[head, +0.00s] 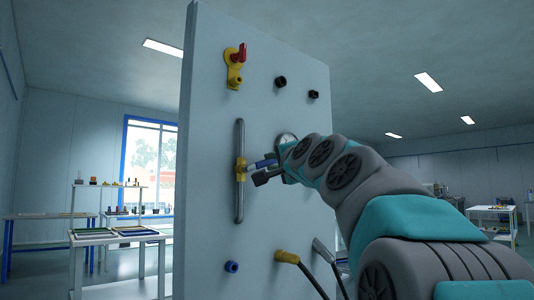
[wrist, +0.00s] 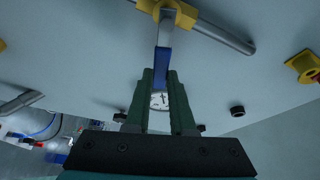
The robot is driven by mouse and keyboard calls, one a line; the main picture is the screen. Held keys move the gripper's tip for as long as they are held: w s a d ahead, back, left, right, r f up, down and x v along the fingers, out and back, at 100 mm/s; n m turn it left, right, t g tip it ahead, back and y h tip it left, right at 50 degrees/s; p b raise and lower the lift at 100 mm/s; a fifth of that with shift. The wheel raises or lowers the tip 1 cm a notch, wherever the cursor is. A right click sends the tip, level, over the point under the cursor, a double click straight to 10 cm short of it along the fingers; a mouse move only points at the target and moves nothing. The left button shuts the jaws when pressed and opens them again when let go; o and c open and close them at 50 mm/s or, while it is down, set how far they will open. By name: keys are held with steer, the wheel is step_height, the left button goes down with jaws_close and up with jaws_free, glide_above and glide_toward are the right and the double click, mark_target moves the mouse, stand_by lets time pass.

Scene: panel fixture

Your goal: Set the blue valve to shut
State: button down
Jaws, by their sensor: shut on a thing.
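The blue valve has a yellow body (head: 240,169) on a vertical grey pipe (head: 239,204) on the panel. Its blue lever (head: 262,163) points right in the head view, roughly across the pipe. In the wrist view the yellow body (wrist: 168,13) is at the top, with the blue lever (wrist: 162,63) running down from it. My gripper (head: 268,170) is at the lever's outer end. In the wrist view my gripper (wrist: 161,76) has its two green fingers either side of the lever, shut on it.
The upright panel (head: 210,120) also carries a red-handled yellow valve (head: 236,65), black knobs (head: 280,81), a gauge (head: 286,139) partly behind my arm, a blue fitting (head: 231,267) and a yellow hose fitting (head: 286,257). Tables (head: 118,238) stand well behind, left.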

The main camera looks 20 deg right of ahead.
steer(key=shift+d+f+m+g, duration=0.1)
steer(key=shift+f+m+g, duration=0.35)
steer(key=shift+m, duration=0.45)
steer(key=shift+d+f+m+g, duration=0.1)
steer(key=shift+f+m+g, duration=0.15)
steer(key=shift+f+m, duration=0.5)
steer(key=shift+w+r, duration=0.1)
steer(key=c, duration=0.8)
jaws_free()
steer(key=shift+o, duration=0.2)
steer(key=s, duration=0.8)
steer(key=shift+a+b, duration=0.3)
steer(key=shift+b, duration=0.1)
steer(key=shift+w, duration=0.1)
